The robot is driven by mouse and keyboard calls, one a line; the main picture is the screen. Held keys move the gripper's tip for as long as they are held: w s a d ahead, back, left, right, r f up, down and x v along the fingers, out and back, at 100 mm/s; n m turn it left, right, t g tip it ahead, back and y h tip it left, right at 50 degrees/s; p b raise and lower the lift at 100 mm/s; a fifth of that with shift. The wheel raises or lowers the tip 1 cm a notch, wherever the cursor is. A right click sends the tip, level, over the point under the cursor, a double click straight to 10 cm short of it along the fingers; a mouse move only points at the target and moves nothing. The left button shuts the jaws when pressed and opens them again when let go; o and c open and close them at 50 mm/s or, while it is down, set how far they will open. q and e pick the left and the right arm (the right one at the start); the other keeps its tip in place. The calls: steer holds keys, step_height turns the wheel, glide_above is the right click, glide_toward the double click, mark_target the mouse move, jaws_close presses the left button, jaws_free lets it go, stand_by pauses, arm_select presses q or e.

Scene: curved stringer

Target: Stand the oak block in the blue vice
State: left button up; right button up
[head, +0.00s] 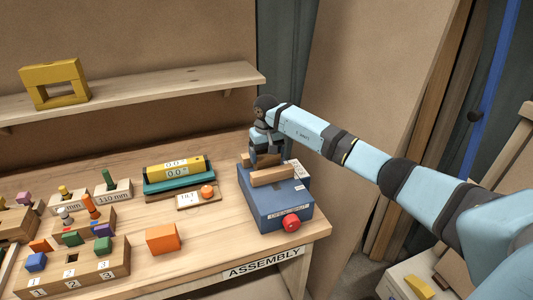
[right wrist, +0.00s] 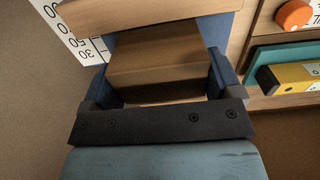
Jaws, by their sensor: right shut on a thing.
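The blue vice (head: 270,207) stands at the right end of the bench, with pale wooden jaw faces (head: 272,176) on top and a red knob (head: 291,223) in front. My right gripper (head: 266,160) points down at the top of the vice, by the wooden jaws. In the right wrist view, my right gripper (right wrist: 165,85) is shut on the oak block (right wrist: 155,68), which lies between its two fingers. A wooden vice jaw (right wrist: 140,12) shows just beyond the block. The head view mostly hides the block, so I cannot tell whether it rests on the vice bed. My left gripper is out of view.
Left of the vice are a small tray with an orange knob (head: 207,191), a yellow level (head: 175,167) on a teal piece, and an orange block (head: 162,238). Peg holders stand further left. A shelf (head: 150,88) runs behind. Bare bench lies in front of the orange block.

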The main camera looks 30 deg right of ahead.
steer(key=shift+f, duration=0.1)
steer(key=o, duration=0.8)
steer(key=shift+o, duration=0.2)
